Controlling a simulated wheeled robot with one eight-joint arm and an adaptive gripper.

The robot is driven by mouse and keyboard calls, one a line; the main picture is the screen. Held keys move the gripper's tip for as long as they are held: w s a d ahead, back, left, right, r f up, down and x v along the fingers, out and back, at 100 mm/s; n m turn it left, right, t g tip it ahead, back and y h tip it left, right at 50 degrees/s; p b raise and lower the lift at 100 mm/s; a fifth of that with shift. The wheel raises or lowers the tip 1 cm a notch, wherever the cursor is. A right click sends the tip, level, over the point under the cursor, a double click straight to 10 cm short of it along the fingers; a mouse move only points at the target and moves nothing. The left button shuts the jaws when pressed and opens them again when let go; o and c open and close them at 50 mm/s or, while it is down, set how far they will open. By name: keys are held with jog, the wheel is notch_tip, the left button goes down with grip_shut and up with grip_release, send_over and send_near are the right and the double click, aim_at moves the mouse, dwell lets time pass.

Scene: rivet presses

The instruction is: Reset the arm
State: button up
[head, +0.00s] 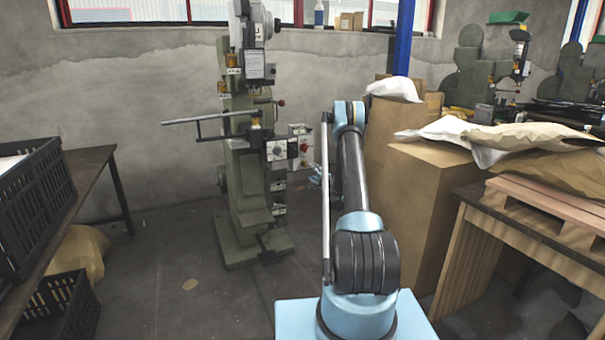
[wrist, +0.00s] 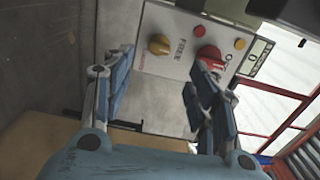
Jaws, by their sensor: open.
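My arm reaches forward in the head view. My gripper (wrist: 162,88) is open and empty in the wrist view, its two blue fingers well apart. Past the fingers is a pale control box (wrist: 180,58) with a yellow knob and a red knob. The red knob (wrist: 208,57) shows just beyond the right fingertip; I cannot tell whether they touch. In the head view the control box (head: 300,148) is on the right side of the green rivet press (head: 240,150). My gripper is mostly hidden there behind my arm.
A dark table (head: 95,165) with a black crate (head: 38,205) stands at the left. Cardboard boxes (head: 425,185) and a wooden table with a pallet (head: 550,205) and sacks stand close at the right. The floor left of my arm is largely clear.

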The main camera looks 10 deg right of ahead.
jog(key=s+a+r+n+g+y, duration=0.1)
jog(key=s+a+r+n+g, duration=0.2)
jog(key=r, duration=0.7)
jog(key=s+a+r+n+g, duration=0.1)
jog(key=s+a+r+n, duration=0.2)
jog(key=s+r, duration=0.5)
jog(key=s+a+r+n+g+h, duration=0.1)
jog(key=s+a+r+n, duration=0.1)
jog(key=s+r, duration=0.55)
jog(key=s+a+r+n+g+h, duration=0.15)
jog(key=s+r, duration=0.25)
jog(key=s, duration=0.6)
jog(key=s+d+f+n+g+h, duration=0.2)
jog(key=s+d, duration=0.1)
jog(key=s, duration=1.3)
jog(key=s+d+f+n+g+h, duration=0.2)
jog(key=s+d, duration=0.1)
jog(key=s, duration=1.2)
jog(key=s+f+g, duration=0.2)
jog(key=s+f, duration=0.4)
jog(key=s, duration=0.2)
jog(key=s+f+g, duration=0.2)
jog(key=s+f, duration=0.3)
jog(key=s, duration=0.4)
jog(key=shift+s+d+f+n, duration=0.15)
jog(key=shift+d+f+n, duration=0.15)
jog(key=shift+f+n, duration=0.1)
jog(key=shift+g, duration=0.25)
